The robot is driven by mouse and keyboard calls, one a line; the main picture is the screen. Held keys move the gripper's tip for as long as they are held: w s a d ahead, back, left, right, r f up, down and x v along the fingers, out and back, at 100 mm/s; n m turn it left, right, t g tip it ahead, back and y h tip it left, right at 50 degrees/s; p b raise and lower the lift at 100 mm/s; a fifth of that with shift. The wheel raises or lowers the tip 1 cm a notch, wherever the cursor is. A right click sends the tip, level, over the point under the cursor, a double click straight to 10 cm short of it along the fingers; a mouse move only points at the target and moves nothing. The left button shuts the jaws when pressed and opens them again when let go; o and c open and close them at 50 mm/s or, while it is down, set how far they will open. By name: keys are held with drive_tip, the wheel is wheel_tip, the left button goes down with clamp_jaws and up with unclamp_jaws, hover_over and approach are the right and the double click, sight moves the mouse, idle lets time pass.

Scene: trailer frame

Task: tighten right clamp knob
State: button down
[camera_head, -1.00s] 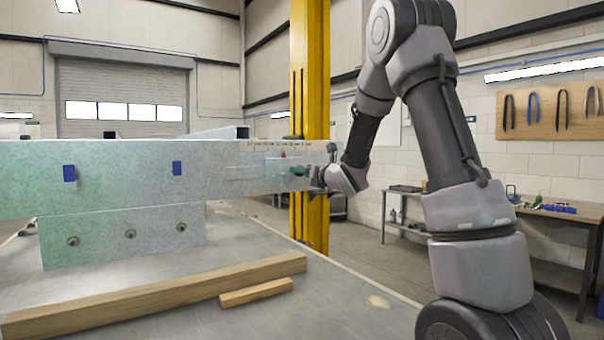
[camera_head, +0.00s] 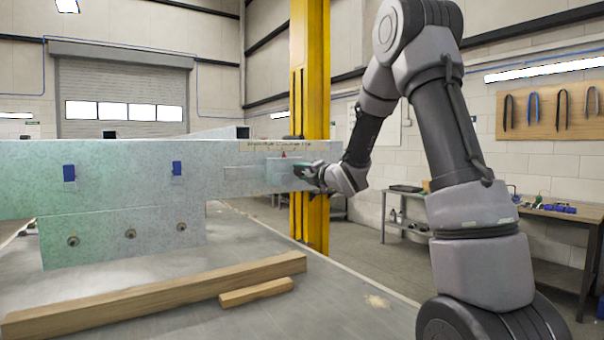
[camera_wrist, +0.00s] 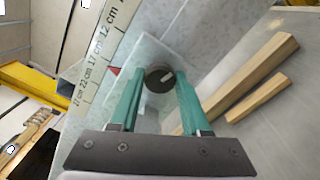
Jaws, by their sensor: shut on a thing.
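The right clamp knob (camera_wrist: 160,79) is a dark round knob with a light mark on its face, at the top middle in the wrist view. It sits on a clear plate (camera_wrist: 148,53) against the speckled grey-green frame beam (camera_head: 120,165). A red pointer (camera_wrist: 114,71) lies beside the plate, by a printed scale (camera_wrist: 101,66). My gripper (camera_wrist: 158,82) has green fingers on both sides of the knob and is shut on it. In the head view my gripper (camera_head: 304,171) is at the beam's right end, and the knob is hidden there.
A long timber (camera_head: 160,295) and a short wood block (camera_head: 256,292) lie on the grey table (camera_head: 340,318) in front of the beam. Blue tabs (camera_head: 69,173) show on the beam. A yellow column (camera_head: 311,215) stands behind my gripper. A workbench (camera_head: 545,213) is at right.

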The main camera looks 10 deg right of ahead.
drive_tip(key=m, duration=1.1)
drive_tip(key=shift+m, duration=1.8)
drive_tip(key=shift+f, duration=0.1)
drive_tip(key=shift+c, duration=1.8)
unclamp_jaws()
drive_tip(key=shift+s, duration=0.1)
drive_tip(key=v, duration=1)
drive_tip(key=shift+s+d, duration=0.2)
drive_tip(key=shift+s, duration=0.05)
